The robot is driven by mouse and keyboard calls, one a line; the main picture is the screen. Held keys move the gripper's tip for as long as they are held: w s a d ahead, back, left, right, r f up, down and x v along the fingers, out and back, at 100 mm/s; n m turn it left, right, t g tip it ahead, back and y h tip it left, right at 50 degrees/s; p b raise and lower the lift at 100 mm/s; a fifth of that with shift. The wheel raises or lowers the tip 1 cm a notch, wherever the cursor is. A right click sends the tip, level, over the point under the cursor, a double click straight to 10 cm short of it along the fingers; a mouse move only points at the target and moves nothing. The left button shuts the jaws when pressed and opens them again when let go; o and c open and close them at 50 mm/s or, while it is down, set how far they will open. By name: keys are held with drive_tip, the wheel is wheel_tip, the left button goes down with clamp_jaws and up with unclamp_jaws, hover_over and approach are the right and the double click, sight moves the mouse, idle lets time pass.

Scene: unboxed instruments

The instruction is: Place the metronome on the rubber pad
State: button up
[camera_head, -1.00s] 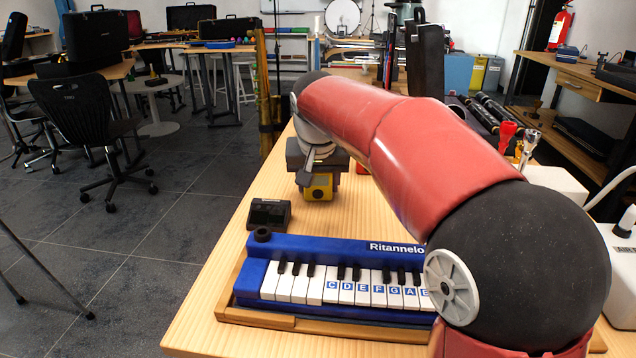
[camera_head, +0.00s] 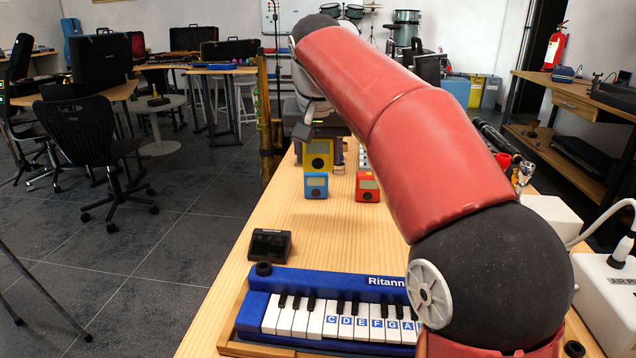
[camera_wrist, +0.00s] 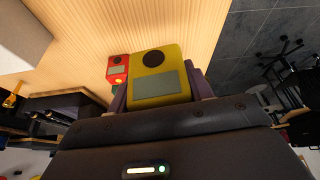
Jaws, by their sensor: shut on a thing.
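My gripper (camera_head: 319,134) is shut on a yellow boxy device with a grey screen and a round dark dial, which looks like the metronome (camera_head: 318,156). It is held upright in the head view, beyond a small blue device (camera_head: 316,186). In the wrist view the metronome (camera_wrist: 158,92) sits between the two purplish fingers of my gripper (camera_wrist: 157,84). I cannot make out the rubber pad; my arm hides part of the table.
A red device (camera_head: 367,187) stands right of the blue one. A small black device (camera_head: 270,245) lies behind the blue keyboard (camera_head: 340,281) at the table's (camera_head: 225,298) near end. The wood between the black device and the blue one is clear. White boxes (camera_head: 604,293) stand at right.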

wheel_tip(320, 180, up, 7)
idle(0.3)
